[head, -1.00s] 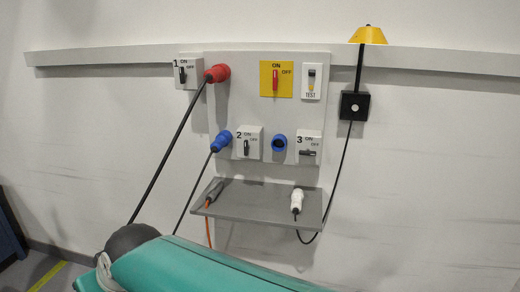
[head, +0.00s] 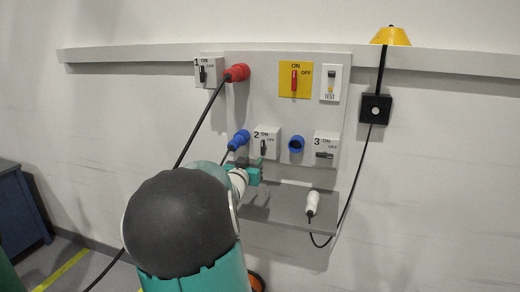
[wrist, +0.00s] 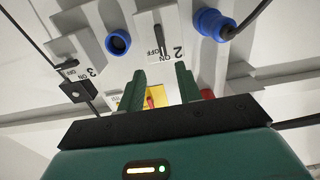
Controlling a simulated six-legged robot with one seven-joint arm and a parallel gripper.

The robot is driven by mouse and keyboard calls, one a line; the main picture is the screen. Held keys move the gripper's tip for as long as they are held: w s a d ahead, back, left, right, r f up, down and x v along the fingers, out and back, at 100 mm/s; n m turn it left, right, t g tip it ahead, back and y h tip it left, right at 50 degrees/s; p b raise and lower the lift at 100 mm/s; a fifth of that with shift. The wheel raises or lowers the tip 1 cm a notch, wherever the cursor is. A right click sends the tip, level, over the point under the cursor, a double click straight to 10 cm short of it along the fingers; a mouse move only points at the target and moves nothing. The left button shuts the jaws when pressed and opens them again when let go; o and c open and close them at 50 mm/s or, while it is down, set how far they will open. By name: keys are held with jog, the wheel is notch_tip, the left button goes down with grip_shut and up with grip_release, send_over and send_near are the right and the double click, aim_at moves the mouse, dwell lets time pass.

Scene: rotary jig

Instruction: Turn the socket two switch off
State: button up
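The socket two switch (head: 263,147) is a dark lever on a white box marked 2, ON and OFF, low on the grey panel. Its lever stands upright, in line with the ON mark. It also shows, upside down, in the wrist view (wrist: 160,40). My gripper (head: 256,164) is just below and in front of that box in the head view. In the wrist view my gripper (wrist: 160,75) has its two green fingers apart, with nothing between them. The lever shows beyond the fingertips, roughly in line with the gap; I see no contact.
A blue plug (head: 239,139) sits left of switch two and an empty blue socket (head: 296,144) right of it. Switch three (head: 324,154) lies sideways. A grey shelf (head: 285,210) with a white plug (head: 312,202) juts out below. A red plug (head: 237,73) is above.

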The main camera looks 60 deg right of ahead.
aim_at(262, 147)
jog(key=d, duration=0.3)
jog(key=w+d, duration=0.1)
jog(key=d, duration=0.3)
jog(key=w+d, duration=0.1)
jog(key=d, duration=0.3)
jog(key=shift+d, duration=0.25)
jog(key=shift+c, duration=0.4)
grip_shut()
